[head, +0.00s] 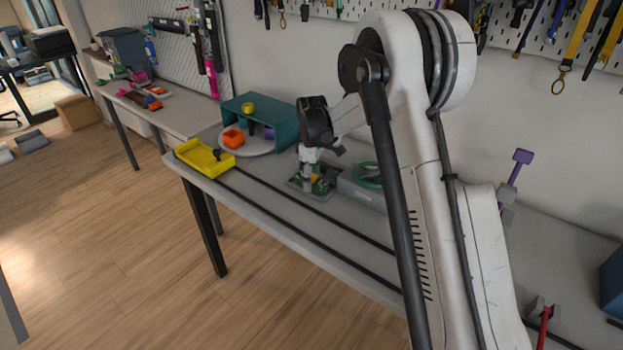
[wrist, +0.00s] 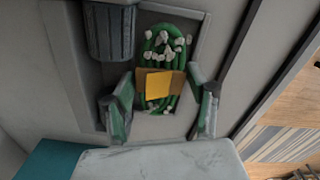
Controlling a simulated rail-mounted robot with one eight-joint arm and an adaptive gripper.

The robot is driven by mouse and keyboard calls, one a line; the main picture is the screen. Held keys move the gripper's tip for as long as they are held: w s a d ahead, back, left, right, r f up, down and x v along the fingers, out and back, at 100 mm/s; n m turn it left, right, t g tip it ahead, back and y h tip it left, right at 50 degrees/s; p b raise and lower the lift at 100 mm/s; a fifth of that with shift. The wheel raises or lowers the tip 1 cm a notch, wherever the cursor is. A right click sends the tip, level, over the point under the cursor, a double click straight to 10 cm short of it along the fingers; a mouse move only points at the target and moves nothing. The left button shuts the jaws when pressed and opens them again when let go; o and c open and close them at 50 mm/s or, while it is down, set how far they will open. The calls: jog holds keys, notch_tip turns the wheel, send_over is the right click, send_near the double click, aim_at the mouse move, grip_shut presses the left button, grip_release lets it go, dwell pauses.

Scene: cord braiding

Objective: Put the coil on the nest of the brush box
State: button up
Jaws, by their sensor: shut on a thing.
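My gripper (wrist: 162,106) has one finger on each side of a green coil (wrist: 160,40), whose yellow and brown band (wrist: 159,84) lies between the fingers. The coil has several white lumps on it. Beneath it is a grey surface with a raised edge (wrist: 205,25); I cannot tell whether the coil touches it. In the head view, my gripper (head: 310,178) points down near the bench's back half, with green showing around its fingertips. To its right is a grey box (head: 352,190) with a green ring (head: 368,174) on it. I cannot tell for sure which part is the brush box's nest.
A dark ribbed cup (wrist: 109,30) stands close to the coil. Left of my gripper are a teal shelf (head: 282,110), a pale round plate (head: 263,148) with an orange block (head: 233,138), and a yellow tray (head: 200,160). The bench's front strip with dark rails is clear.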

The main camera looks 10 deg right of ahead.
jog(key=o, duration=1.1)
jog(key=shift+r, duration=0.1)
jog(key=shift+r+p, duration=0.6)
jog(key=shift+p, duration=0.05)
notch_tip(320, 180, up, 11)
jog(key=s+r+m+t, duration=0.2)
jog(key=s+r+m, duration=0.1)
jog(key=s+r, duration=0.65)
jog(key=s+r+m+t, duration=0.25)
jog(key=s+r, duration=0.25)
jog(key=s, duration=0.6)
jog(key=s+f+m+t, duration=0.1)
jog(key=s+m, duration=0.1)
jog(key=s, duration=0.4)
jog(key=s+f+m, duration=0.2)
jog(key=s, duration=0.5)
jog(key=s+f+m+t, duration=0.1)
jog(key=s+m, duration=0.1)
jog(key=s, duration=0.5)
jog(key=shift+f+t, duration=0.3)
jog(key=shift+t, duration=0.05)
